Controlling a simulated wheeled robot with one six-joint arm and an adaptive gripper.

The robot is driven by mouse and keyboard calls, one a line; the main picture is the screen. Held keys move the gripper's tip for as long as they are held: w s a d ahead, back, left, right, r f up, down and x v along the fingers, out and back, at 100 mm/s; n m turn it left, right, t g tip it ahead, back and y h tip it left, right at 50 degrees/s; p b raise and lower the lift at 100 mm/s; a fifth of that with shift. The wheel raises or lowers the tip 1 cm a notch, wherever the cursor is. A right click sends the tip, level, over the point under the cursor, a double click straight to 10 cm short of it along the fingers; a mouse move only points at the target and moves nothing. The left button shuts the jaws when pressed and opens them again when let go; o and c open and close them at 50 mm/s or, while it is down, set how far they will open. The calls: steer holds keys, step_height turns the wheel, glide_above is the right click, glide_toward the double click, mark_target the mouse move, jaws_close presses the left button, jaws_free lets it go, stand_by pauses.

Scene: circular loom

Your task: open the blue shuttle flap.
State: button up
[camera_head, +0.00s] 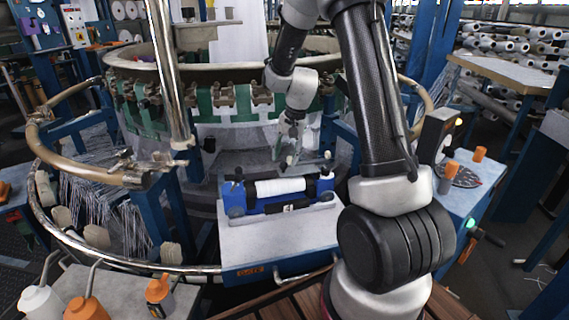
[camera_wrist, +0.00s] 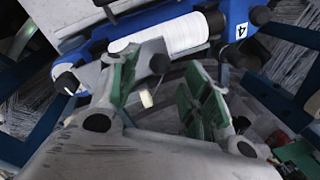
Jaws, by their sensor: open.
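The blue shuttle (camera_head: 240,199) sits on top of a grey-topped stand (camera_head: 280,234), with a white spool (camera_head: 280,188) lying along it. A small label with a 4 is on its front. In the wrist view the shuttle (camera_wrist: 190,14) crosses the top, with the white spool (camera_wrist: 186,34) in it. I cannot tell which blue part is the flap or how it stands. My gripper (camera_head: 297,163) is above and behind the spool in the head view. In the wrist view my gripper (camera_wrist: 162,92) is open and empty, its green-padded fingers spread close to the shuttle.
Bottles with orange or white tops (camera_head: 160,290) stand on a table at front left. A blue cabinet (camera_head: 465,208) with orange-topped items stands at right.

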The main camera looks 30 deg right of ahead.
mark_target(284, 163)
steer(key=shift+w+a+f, duration=0.15)
steer(key=shift+f, duration=0.8)
steer(key=shift+w+a+f, duration=0.1)
steer(key=shift+f, duration=0.8)
steer(key=shift+c, duration=0.4)
jaws_close()
